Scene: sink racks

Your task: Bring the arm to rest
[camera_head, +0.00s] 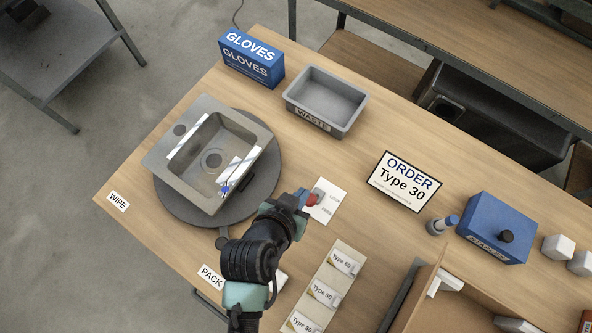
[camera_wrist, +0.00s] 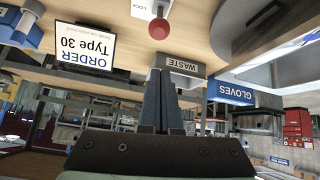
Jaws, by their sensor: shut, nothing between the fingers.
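My gripper (camera_head: 303,196) is above the table's middle, at the near edge of the white LOCK/FREE card (camera_head: 327,209). Its blue fingers are together and empty in the wrist view (camera_wrist: 160,85). A red knob (camera_head: 313,199) shows right beside the fingertips in the head view. In the wrist view the knob (camera_wrist: 159,28) appears beyond the tips, with a gap in the picture. My arm reaches in from the bottom edge of the head view.
A grey sink (camera_head: 180,181) sits on a round turntable (camera_head: 268,178) to the left. The WASTE bin (camera_head: 312,114), GLOVES box (camera_head: 251,60), ORDER sign (camera_head: 403,181) and blue box (camera_head: 497,228) stand farther back. Type-labelled racks (camera_head: 337,250) and an open carton (camera_head: 432,285) lie right of my arm.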

